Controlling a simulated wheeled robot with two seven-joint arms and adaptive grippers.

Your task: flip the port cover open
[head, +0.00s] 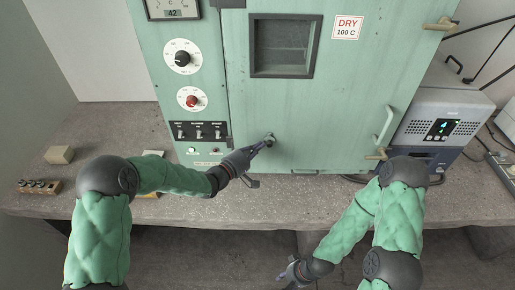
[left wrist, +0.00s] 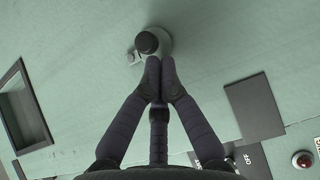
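The port cover (left wrist: 148,42) shows in the left wrist view as a small dark round piece with a pale grey ring beside and behind it. It is on the green oven door, and in the head view the port (head: 270,137) is a small grey spot low on the door. My left gripper (head: 266,143) is at the port. In the left wrist view its fingertips (left wrist: 161,62) meet just below the cover, with nothing seen between them. I cannot tell whether they touch it. My right gripper (head: 292,272) hangs low in front of the bench; its fingers are unclear.
The green oven (head: 340,110) has a window (head: 285,46), a door handle (head: 385,124) and control knobs (head: 182,57). A grey-blue device (head: 440,120) stands to the right. A small block (head: 60,154) and a plug strip (head: 38,186) lie on the bench at left.

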